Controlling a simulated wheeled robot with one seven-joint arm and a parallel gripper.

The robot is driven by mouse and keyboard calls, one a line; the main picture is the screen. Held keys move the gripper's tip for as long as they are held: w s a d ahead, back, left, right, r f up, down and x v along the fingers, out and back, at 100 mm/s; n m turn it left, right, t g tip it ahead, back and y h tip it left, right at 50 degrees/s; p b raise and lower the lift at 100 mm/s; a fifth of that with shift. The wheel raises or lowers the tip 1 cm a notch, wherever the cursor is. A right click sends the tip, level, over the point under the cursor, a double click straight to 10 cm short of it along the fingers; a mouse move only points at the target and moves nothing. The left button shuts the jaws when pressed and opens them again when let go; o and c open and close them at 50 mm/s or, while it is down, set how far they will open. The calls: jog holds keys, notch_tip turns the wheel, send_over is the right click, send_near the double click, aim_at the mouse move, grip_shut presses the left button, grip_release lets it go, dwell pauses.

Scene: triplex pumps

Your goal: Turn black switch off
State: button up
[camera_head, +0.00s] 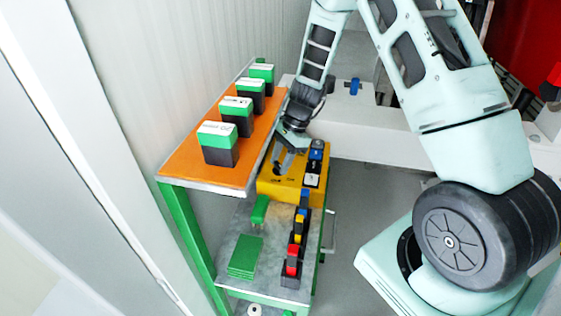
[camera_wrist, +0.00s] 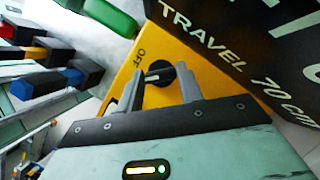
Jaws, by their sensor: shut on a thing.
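The yellow control box (camera_head: 265,188) sits at the end of the cart, beside the orange shelf. In the wrist view its yellow panel (camera_wrist: 127,72) carries the word OFF beside a round black switch (camera_wrist: 158,97) with a raised grip bar. My gripper (camera_wrist: 160,74) reaches down over the panel, with one finger on each side of the switch's bar, shut on it. In the head view my gripper (camera_head: 280,166) comes down onto the box's top from above. The fingers partly cover the switch in the wrist view.
Several green-and-black boxes (camera_head: 219,152) stand in a row on the orange shelf (camera_head: 190,174). The lower shelf holds green plates (camera_head: 245,257) and a row with red, yellow and blue blocks (camera_head: 292,262). A large dark lettered block (camera_wrist: 250,45) lies close beside my gripper.

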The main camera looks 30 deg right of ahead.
jog(key=m+t+b, duration=0.1)
jog(key=m, duration=0.1)
jog(key=m+b, duration=0.1)
jog(key=m, duration=0.1)
jog(key=shift+s+f+m+t, duration=0.1)
jog(key=shift+m+t, duration=0.2)
jog(key=shift+t, duration=0.1)
jog(key=m+t+h+b, duration=0.1)
jog(key=m+b, duration=0.1)
jog(key=m, duration=0.2)
jog(key=shift+m, duration=0.3)
jog(key=o, duration=0.7)
jog(key=shift+s, duration=0.1)
jog(key=shift+t, duration=0.3)
jog(key=p+v, duration=0.3)
jog(key=v, duration=1.4)
jog(key=shift+a+r, duration=0.2)
jog(key=shift+r, duration=0.2)
